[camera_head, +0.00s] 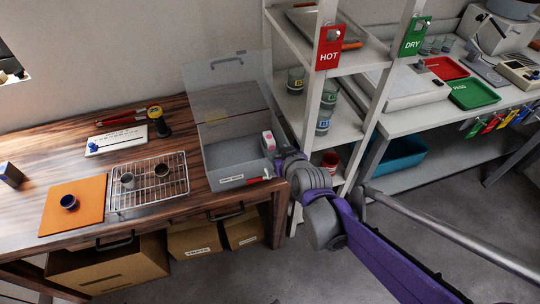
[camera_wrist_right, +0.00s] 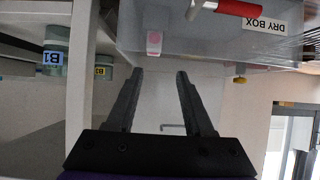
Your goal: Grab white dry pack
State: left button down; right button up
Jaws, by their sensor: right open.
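The white dry pack (camera_head: 268,142) has a pink part and sits inside the clear dry box (camera_head: 226,163), near its right end. The box's clear lid stands open at the back. In the right wrist view, which looks upside down, the pack (camera_wrist_right: 154,42) shows just beyond the fingertips, behind the clear wall of the dry box (camera_wrist_right: 215,40). My right gripper (camera_wrist_right: 160,72) is open, with nothing between its fingers. In the head view it is at the box's right end, its fingers hard to make out. My left gripper is not in view.
The shelf unit (camera_head: 345,130) with glass jars stands close right of the box. The box's front has a red latch (camera_head: 258,180).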

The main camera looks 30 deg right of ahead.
aim_at(269, 138)
jog(key=shift+w+d+f+h+b, duration=0.3)
jog(key=shift+w+d+f, duration=0.2)
jog(key=shift+w+d, duration=0.35)
jog(key=shift+b+x, duration=0.75)
jog(key=shift+x, duration=3.9)
jog(key=shift+a, duration=0.2)
grip_shut()
